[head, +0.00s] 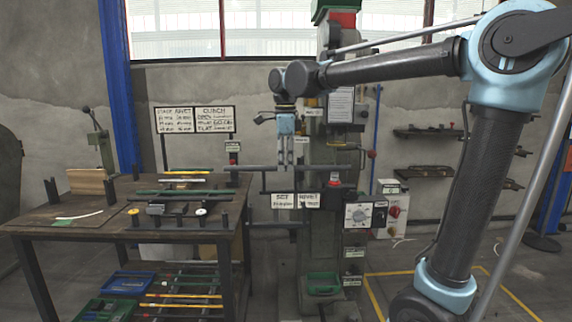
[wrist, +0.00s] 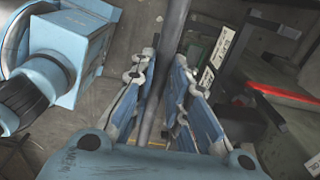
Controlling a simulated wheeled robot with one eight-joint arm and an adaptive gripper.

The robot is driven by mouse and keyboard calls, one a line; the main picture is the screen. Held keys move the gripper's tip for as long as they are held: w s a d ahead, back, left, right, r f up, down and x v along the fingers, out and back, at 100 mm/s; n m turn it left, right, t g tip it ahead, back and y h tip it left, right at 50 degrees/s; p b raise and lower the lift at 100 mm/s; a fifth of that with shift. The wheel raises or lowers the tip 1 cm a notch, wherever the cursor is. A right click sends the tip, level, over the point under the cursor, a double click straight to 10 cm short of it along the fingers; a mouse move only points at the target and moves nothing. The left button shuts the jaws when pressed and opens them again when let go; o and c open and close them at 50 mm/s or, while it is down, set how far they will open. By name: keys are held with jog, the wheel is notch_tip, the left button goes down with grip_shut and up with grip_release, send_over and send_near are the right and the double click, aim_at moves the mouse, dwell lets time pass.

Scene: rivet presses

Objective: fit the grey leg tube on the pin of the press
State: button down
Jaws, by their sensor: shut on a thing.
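The grey leg tube (head: 322,168) lies level in the head view, in front of the press. My gripper (head: 285,165) points down from above and is shut on the tube near its middle. In the wrist view the grey tube (wrist: 173,40) runs between the two blue-and-grey fingers of my gripper (wrist: 165,90). The rivet press (head: 340,135) is a tall grey-green column with a red and green top, just behind the gripper. I cannot make out the pin, nor whether the tube's right end touches the press.
A dark work table (head: 75,228) with fixtures and rods stands left of the press. Signs reading SET and RIVET (head: 308,200) hang below the tube. A control box with a dial (head: 358,216) sits low on the press. Wall shelves (head: 425,172) are at right.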

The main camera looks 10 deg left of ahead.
jog(key=w+a, duration=0.1)
jog(key=w, duration=0.6)
jog(key=w+a+f, duration=0.1)
jog(key=w+a, duration=0.1)
jog(key=w, duration=0.6)
jog(key=shift+w+a, duration=0.15)
jog(key=shift+a, duration=0.15)
dwell(0.5)
jog(key=shift+f, duration=1.45)
dwell(1.5)
jog(key=c, duration=1.5)
grip_release()
jog(key=shift+o, duration=0.2)
jog(key=shift+r, duration=0.1)
notch_tip(320, 180, up, 12)
